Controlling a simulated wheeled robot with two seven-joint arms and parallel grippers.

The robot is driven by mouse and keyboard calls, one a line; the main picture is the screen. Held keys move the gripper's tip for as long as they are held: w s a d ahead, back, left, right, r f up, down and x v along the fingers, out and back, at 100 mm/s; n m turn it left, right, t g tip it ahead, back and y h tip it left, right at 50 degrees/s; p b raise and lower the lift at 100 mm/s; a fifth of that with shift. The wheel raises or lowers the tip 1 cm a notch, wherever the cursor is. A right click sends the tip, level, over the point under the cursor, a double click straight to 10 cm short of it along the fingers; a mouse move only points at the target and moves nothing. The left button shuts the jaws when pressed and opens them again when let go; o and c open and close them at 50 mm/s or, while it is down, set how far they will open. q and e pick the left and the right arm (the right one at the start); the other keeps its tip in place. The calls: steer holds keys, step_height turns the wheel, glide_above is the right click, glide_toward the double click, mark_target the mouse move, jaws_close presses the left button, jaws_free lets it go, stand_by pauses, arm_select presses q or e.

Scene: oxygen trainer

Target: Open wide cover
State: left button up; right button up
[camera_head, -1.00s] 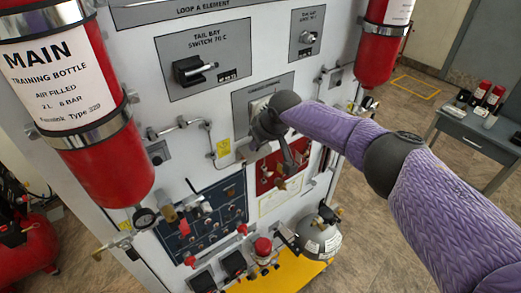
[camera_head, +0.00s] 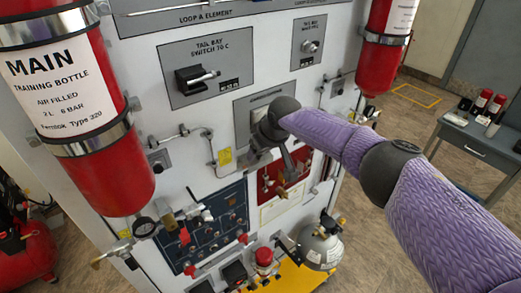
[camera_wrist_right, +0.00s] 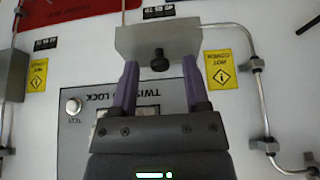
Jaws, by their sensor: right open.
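In the right wrist view, a grey metal block (camera_wrist_right: 158,40) with a black knob (camera_wrist_right: 159,61) stands just beyond my right gripper (camera_wrist_right: 159,78). I cannot tell if this block is the wide cover. The two purple fingers are apart, one on each side of the knob, with gaps to it and nothing held. In the head view, my right arm reaches to a grey panel (camera_head: 243,108) at mid-board. My left gripper is out of view.
A red MAIN bottle (camera_head: 75,120) stands out on the left and another red bottle (camera_head: 383,65) at upper right. Thin pipes (camera_wrist_right: 252,110) and valves run beside the work area. A grey cylinder (camera_head: 321,245) sits below. A side table (camera_head: 470,140) stands right.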

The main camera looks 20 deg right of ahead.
steer(key=shift+s+d+r, duration=0.1)
steer(key=shift+s+r, duration=0.05)
steer(key=shift+r, duration=0.35)
steer(key=v, duration=0.9)
steer(key=shift+s+f, duration=0.1)
steer(key=shift+f, duration=0.05)
